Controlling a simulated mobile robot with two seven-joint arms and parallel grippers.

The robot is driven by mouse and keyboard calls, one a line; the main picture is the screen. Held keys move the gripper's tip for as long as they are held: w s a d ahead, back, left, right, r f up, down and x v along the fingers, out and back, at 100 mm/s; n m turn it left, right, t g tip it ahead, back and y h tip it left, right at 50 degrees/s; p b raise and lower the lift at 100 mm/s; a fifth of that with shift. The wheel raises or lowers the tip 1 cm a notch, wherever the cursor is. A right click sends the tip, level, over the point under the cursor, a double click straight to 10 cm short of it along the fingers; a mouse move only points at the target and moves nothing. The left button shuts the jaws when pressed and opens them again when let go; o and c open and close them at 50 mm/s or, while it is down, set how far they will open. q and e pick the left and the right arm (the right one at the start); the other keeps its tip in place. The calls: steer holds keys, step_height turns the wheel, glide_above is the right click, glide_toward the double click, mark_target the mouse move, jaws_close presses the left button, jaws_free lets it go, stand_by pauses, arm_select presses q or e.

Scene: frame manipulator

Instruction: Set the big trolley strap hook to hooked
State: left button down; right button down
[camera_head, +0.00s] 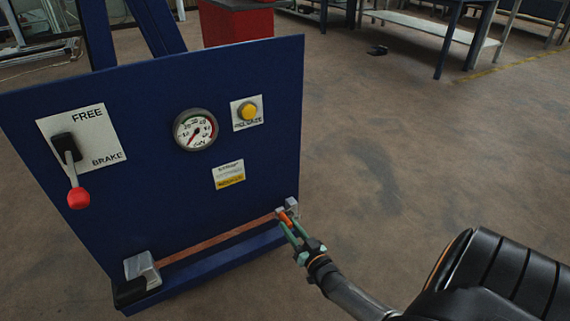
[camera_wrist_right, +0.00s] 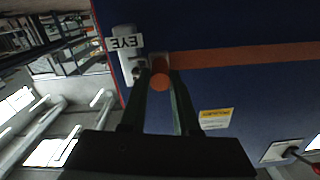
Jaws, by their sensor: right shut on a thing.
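An orange-brown strap (camera_head: 216,243) runs along the bottom of the blue panel (camera_head: 130,215), from a grey ratchet block (camera_head: 142,269) at the left to a metal eye bracket (camera_head: 288,207) at the right. My right gripper (camera_head: 289,222) is shut on the orange hook end (camera_head: 286,218) of the strap, right at the bracket. In the right wrist view the round orange end (camera_wrist_right: 160,79) sits between the fingers, beside the bracket (camera_wrist_right: 129,68) and its "EYE" label (camera_wrist_right: 125,42). Whether the hook is through the eye cannot be told. My left gripper is not in view.
The panel carries a red-knobbed lever (camera_head: 78,197) beside a FREE/BRAKE plate, a gauge (camera_head: 195,130) and a yellow button (camera_head: 248,111). A red box (camera_head: 238,25) stands behind.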

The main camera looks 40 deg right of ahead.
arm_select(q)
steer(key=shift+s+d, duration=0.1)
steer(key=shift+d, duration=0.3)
arm_select(e)
steer(key=shift+s+d+r, duration=0.1)
steer(key=shift+s+d, duration=0.05)
steer(key=shift+d, duration=0.7)
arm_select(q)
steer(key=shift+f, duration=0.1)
arm_select(e)
steer(key=c, duration=0.7)
jaws_free()
steer(key=shift+o, duration=0.2)
steer(key=shift+s, duration=0.1)
arm_select(q)
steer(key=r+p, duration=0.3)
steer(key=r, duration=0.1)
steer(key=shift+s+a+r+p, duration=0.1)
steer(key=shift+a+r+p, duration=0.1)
steer(key=shift+p, duration=0.2)
arm_select(e)
steer(key=v, duration=1.2)
steer(key=shift+s, duration=0.2)
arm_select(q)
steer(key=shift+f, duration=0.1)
